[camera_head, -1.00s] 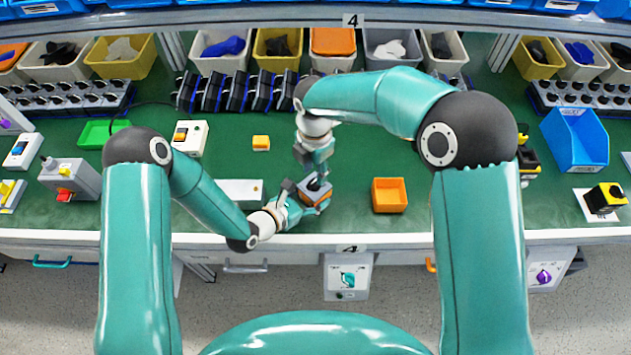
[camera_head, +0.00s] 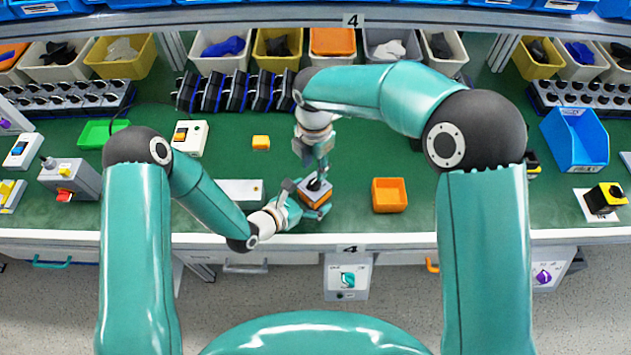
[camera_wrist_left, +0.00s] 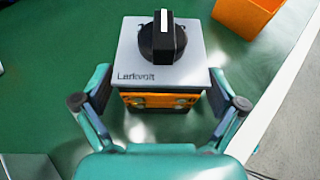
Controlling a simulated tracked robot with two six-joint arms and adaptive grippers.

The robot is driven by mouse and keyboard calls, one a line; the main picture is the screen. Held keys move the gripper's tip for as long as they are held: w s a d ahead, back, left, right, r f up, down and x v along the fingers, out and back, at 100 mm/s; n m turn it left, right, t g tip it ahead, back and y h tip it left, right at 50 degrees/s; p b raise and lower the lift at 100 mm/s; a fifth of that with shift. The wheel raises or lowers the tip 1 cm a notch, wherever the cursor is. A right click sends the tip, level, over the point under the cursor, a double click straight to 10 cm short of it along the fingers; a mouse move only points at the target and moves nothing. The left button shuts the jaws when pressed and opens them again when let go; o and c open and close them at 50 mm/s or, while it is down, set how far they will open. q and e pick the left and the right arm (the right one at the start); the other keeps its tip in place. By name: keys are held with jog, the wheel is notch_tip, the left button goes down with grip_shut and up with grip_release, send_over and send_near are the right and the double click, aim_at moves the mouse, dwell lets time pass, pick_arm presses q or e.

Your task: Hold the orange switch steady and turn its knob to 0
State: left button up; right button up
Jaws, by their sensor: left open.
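The orange switch (camera_head: 314,199) stands on the green bench near its front edge. In the left wrist view the switch (camera_wrist_left: 160,101) has a grey top marked "Larkvolt" and an orange lower body. Its black knob (camera_wrist_left: 162,42) has a white line pointing to the top of the picture; no 0 mark is readable. My left gripper (camera_head: 305,198) is open at the switch, with one finger on each side of its near part in the left wrist view (camera_wrist_left: 160,104). My right gripper (camera_head: 320,172) points down just above the knob in the head view; its finger gap is unclear.
An orange bin (camera_head: 389,195) stands right of the switch. A row of black-and-blue parts (camera_head: 235,92) lines the back. Bare green bench lies between these.

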pick_arm(q)
jog(key=v, duration=1.2)
jog(key=shift+f, duration=0.1)
pick_arm(e)
jog(key=shift+s, duration=0.1)
